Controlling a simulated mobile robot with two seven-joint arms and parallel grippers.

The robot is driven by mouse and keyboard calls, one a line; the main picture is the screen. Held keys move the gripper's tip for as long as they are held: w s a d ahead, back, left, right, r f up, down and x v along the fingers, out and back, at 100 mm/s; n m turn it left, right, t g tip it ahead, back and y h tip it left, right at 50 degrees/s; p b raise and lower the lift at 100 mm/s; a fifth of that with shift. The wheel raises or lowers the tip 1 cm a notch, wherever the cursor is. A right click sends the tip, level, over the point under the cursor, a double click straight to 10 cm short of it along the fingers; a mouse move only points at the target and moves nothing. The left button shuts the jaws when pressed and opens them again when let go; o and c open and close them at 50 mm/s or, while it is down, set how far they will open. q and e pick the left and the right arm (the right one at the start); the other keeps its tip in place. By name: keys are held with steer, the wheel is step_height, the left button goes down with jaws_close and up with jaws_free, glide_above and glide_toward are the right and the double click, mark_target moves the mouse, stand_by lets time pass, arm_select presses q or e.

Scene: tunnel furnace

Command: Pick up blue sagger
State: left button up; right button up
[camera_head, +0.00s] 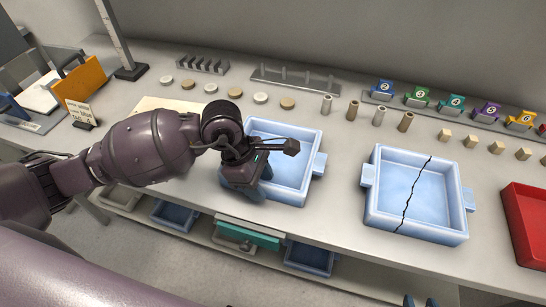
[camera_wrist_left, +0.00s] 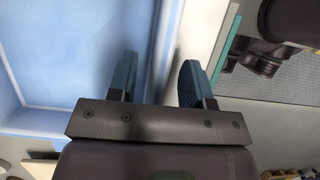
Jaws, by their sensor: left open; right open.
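A light blue sagger (camera_head: 292,160), an open square tray with side tabs, stands on the bench in the middle. A second blue sagger (camera_head: 372,217) with a black jagged crack stands to its right. My left gripper (camera_head: 252,182) is open at the near left part of the uncracked sagger and hides some of its wall. In the left wrist view its fingers (camera_wrist_left: 158,82) are apart, with the sagger's wall (camera_wrist_left: 162,45) running between them; contact cannot be told.
A red tray (camera_head: 530,200) stands at the right edge. Small cylinders (camera_head: 353,110), discs, racks (camera_head: 295,77) and numbered coloured holders (camera_head: 417,97) line the back. Blue bins (camera_head: 174,215) sit on a shelf below. Bare bench lies between the saggers.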

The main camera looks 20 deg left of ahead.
arm_select(q)
jaws_close()
steer(key=shift+r, duration=0.2)
stand_by(0.3)
